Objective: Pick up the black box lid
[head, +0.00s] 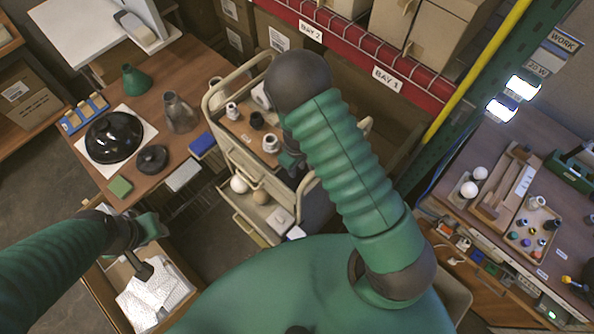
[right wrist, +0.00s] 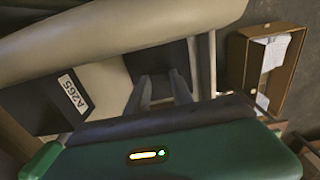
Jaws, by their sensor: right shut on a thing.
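My right gripper (head: 290,165) is at the cart, mostly hidden behind my right arm in the head view. In the right wrist view its two fingers (right wrist: 163,88) reach to a dark, flat-looking piece (right wrist: 157,58), which I take for the black box lid. The gripper is shut on it; the exact contact is hard to see. In the head view I cannot make out the lid clearly. My left gripper (head: 152,228) is over an open box or drawer at the lower left, and its finger opening is unclear.
The beige cart (head: 228,178) carries small parts and has an open drawer with pale balls. A wooden table (head: 195,75) with a black dome (head: 114,137) and a green cone (head: 135,80) stands left. A workbench (head: 552,135) with small parts stands right. A dark box labelled A265 (right wrist: 40,108) is close by.

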